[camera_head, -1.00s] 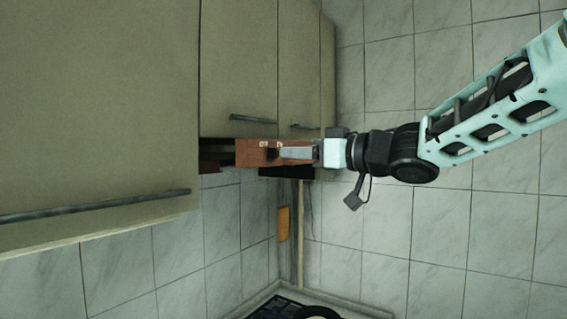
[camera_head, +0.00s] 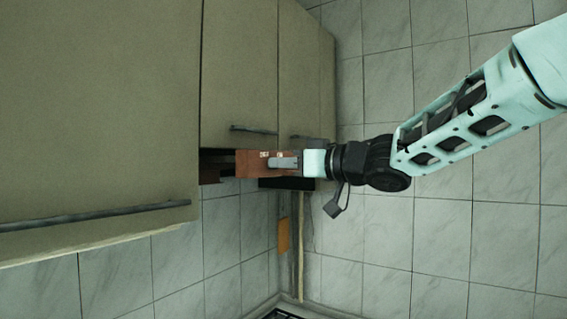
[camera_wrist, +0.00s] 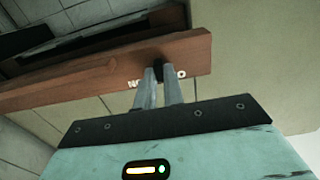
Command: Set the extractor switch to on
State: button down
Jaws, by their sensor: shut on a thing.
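The extractor is a reddish-brown panel (camera_head: 248,165) under the cupboards, with small white lettering on its face; the panel also crosses the wrist view (camera_wrist: 90,75). Its switch is a small black knob (camera_wrist: 161,58) on that face, between pieces of white lettering that my fingers partly cover, so I cannot read its setting. My gripper (camera_head: 271,162) reaches the panel from the right in the head view. In the wrist view my two grey fingers (camera_wrist: 161,73) are close together at the knob and shut on it. In the head view the fingers hide the knob.
Cupboard doors (camera_head: 100,100) with dark bar handles stand close above and left of the panel. One handle (camera_head: 262,129) is just above my fingers. A tiled wall (camera_head: 390,255) lies behind my arm. The space below the panel is open.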

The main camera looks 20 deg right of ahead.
jog(key=shift+w+d+p, duration=0.35)
jog(key=shift+w+d, duration=0.25)
jog(key=shift+d, duration=0.2)
jog(key=c, duration=1.5)
grip_release()
jog(key=p+v, duration=0.4)
jog(key=v, duration=1.3)
jog(key=shift+s+d+p, duration=0.15)
jog(key=shift+s+p, duration=0.05)
jog(key=shift+p, duration=0.1)
